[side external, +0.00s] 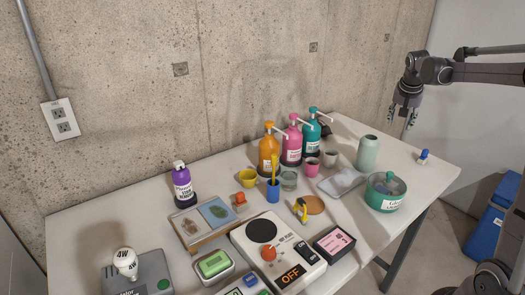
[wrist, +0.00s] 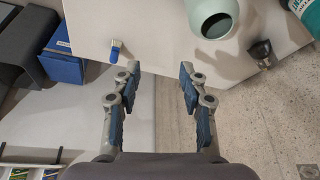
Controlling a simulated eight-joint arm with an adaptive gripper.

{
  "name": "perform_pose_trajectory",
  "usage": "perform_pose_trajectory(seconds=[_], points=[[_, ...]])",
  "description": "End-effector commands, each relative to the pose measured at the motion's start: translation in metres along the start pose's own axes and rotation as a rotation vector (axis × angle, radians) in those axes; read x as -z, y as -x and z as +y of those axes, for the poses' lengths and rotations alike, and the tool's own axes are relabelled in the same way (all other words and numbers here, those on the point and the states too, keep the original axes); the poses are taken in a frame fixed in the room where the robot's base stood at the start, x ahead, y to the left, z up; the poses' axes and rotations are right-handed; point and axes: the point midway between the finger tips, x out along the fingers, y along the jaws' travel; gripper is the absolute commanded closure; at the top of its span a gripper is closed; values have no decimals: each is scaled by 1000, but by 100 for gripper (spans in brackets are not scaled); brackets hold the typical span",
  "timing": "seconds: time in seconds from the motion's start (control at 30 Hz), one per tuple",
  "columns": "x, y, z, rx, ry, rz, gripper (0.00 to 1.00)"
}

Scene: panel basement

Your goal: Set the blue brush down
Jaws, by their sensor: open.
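A small blue piece with a pale part (side external: 424,156), which looks like the blue brush, is on the white table (side external: 440,174) near its right end. It also shows in the wrist view (wrist: 115,50), left of the fingers and close to the table edge. My gripper (side external: 404,117) is open and empty, above and a little left of the blue piece in the side view. In the wrist view its two fingers (wrist: 159,78) are spread wide, with table edge and floor between them.
A pale green vase (side external: 367,152) and a teal jar (side external: 385,192) stand left of the blue piece. Pump bottles (side external: 291,144), cups and a blue holder (side external: 272,191) with a yellow item fill the middle. The table's right end is mostly bare.

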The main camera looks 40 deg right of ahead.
Motion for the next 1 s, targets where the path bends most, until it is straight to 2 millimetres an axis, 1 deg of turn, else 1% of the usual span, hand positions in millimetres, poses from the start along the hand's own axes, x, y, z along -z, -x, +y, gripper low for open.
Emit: perform_pose_trajectory(seconds=[0.03, 0.07, 0.1, 0.17, 0.2, 0.27, 0.3, 0.37, 0.4, 0.47, 0.5, 0.57, 0.6, 0.7, 0.8, 0.83, 0.9, 1.0], points=[[-23, 17, -15, 35, 69, 6, 57], [-36, 25, -22, 54, 108, 9, 57], [-52, 36, -31, 81, 159, 14, 57], [-78, 51, -41, 120, 235, 23, 57], [-96, 60, -47, 146, 286, 28, 57], [-123, 73, -55, 186, 361, 37, 57], [-141, 81, -58, 212, 411, 44, 57], [-168, 91, -62, 252, 484, 54, 57], [-186, 97, -63, 278, 534, 61, 57], [-214, 105, -63, 318, 606, 73, 57], [-232, 109, -62, 345, 655, 80, 57], [-258, 114, -60, 384, 726, 94, 57], [-276, 117, -58, 410, 772, 102, 57], [-314, 119, -51, 471, 877, 123, 57], [-342, 119, -45, 518, 957, 140, 57], [-349, 119, -43, 530, 975, 145, 57], [-360, 118, -40, 550, 1009, 153, 57], [-369, 117, -38, 565, 1034, 159, 57]])
